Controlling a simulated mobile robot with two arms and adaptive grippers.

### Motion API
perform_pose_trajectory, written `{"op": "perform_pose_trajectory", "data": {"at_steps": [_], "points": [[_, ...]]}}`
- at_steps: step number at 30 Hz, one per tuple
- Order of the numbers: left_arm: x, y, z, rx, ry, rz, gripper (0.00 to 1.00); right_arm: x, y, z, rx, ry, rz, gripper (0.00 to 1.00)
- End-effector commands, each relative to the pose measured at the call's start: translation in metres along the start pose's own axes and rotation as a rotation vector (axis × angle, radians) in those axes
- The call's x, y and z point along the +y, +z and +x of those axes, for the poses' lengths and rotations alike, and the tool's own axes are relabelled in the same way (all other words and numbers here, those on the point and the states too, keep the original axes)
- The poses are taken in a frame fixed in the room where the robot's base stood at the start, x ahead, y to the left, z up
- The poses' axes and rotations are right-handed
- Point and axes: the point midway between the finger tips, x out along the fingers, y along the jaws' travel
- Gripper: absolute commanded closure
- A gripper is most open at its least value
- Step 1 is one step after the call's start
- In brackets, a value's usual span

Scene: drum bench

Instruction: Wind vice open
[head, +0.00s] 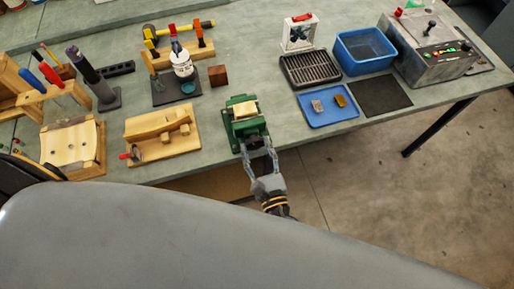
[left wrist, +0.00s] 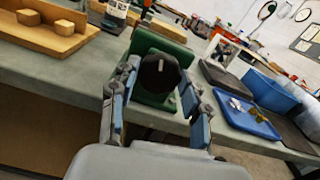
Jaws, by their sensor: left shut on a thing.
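The green vice (head: 240,128) stands at the front edge of the bench, with a pale wooden block (head: 244,109) between its jaws. In the left wrist view the vice (left wrist: 160,42) shows from the front, with its round black knob (left wrist: 158,74) facing me. My left gripper (head: 257,143) reaches the front of the vice from below. In the left wrist view its two fingers (left wrist: 158,80) sit on either side of the knob and are shut on it. My right gripper is not in view.
A wooden fixture (head: 163,147) stands left of the vice, and a dark brown block (head: 218,76) behind it. To the right are a blue tray (head: 328,119) with two small blocks, a black grate (head: 310,70) and a blue bin (head: 364,47). Bench top just right of the vice is clear.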

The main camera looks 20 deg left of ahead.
Motion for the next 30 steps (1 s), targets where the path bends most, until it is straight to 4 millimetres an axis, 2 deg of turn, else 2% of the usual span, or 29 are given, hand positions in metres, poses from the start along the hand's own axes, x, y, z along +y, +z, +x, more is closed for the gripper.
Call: {"op": "perform_pose_trajectory", "data": {"at_steps": [11, 30], "points": [[0.001, -0.002, -0.001, 0.001, 0.001, -0.184, 0.85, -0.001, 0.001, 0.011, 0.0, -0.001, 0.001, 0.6], [0.003, -0.004, 0.0, -0.002, 0.001, -0.788, 0.85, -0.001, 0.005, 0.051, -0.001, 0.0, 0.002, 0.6]]}}
